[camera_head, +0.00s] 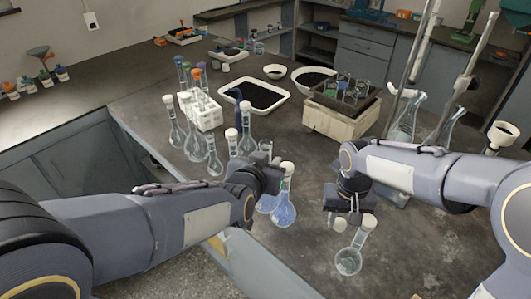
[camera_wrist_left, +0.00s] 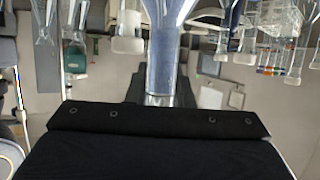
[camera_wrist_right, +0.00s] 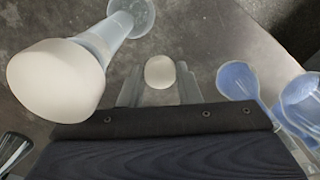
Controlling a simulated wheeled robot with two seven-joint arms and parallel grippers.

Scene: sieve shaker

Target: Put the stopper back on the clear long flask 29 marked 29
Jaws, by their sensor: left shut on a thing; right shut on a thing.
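My right gripper (camera_head: 346,212) points down and is shut on a white-topped stopper (camera_head: 338,225), which it holds above the table; the stopper also shows between the fingers in the right wrist view (camera_wrist_right: 160,72). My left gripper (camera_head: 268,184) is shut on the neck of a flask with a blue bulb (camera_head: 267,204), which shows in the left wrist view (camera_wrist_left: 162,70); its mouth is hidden. A second blue-filled flask (camera_head: 285,211) with a white stopper on stands right beside it. A clear flask (camera_head: 350,260) with a white stopper on stands near the right gripper. No marking is legible.
Several stoppered clear flasks (camera_head: 194,145) stand behind my left gripper, beside a white rack (camera_head: 207,117). A white tray (camera_head: 280,92) and a box with glassware (camera_head: 335,123) are farther back. The tabletop between the grippers is mostly clear.

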